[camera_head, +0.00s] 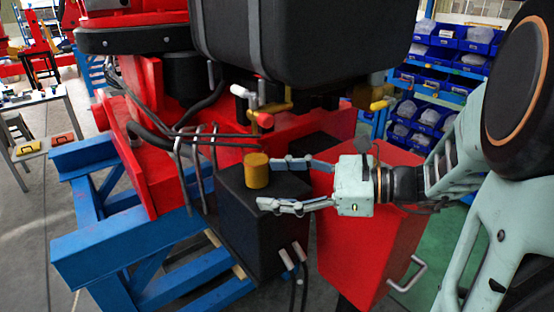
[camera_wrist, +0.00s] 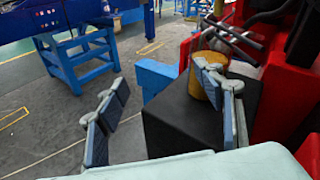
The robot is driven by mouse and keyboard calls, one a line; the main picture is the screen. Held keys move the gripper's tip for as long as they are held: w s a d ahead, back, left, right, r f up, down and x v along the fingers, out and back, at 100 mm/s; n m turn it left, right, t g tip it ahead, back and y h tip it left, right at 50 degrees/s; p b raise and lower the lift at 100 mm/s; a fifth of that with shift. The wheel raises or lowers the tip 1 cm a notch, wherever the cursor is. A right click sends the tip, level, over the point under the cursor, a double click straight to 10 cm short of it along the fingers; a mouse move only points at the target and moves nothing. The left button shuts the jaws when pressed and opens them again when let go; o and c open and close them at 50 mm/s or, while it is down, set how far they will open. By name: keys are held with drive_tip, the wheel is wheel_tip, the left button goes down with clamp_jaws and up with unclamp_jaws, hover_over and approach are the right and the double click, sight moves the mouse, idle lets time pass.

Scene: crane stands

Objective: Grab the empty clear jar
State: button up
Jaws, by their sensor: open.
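A yellow-amber cylinder (camera_head: 256,170), the only jar-like thing I see, stands upright on top of a black box (camera_head: 250,225). It looks opaque rather than clear, and I cannot tell if it is empty. My gripper (camera_head: 268,183) is open, its fingers pointing left towards the cylinder just right of it. In the wrist view the cylinder (camera_wrist: 203,68) is partly hidden behind the right finger, not centred between the fingers of my gripper (camera_wrist: 163,82). I cannot tell whether the finger touches it.
Bent metal handles and black hoses (camera_head: 195,150) stand just left of the cylinder. A red pipe fitting with a yellow valve (camera_head: 262,105) hangs above it. A red box (camera_head: 370,230) is under my gripper. A blue frame (camera_head: 140,250) lies left. Blue bins (camera_head: 430,115) are behind.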

sight(267, 152)
drive_tip(key=w+d+m+t, duration=0.1)
drive_tip(key=w+d+r+m+t, duration=0.1)
drive_tip(key=d+m, duration=0.1)
drive_tip(key=w+d+m+t, duration=0.1)
drive_tip(key=w+d, duration=0.1)
drive_tip(key=shift+r+m+y, duration=0.3)
drive_tip(key=shift+r, duration=0.05)
drive_tip(key=x, duration=0.4)
drive_tip(key=shift+w+a+r, duration=0.1)
drive_tip(key=shift+w+a, duration=0.15)
drive_tip(key=shift+x, duration=2.95)
drive_tip(key=shift+d+r, duration=0.1)
drive_tip(key=c, duration=1.4)
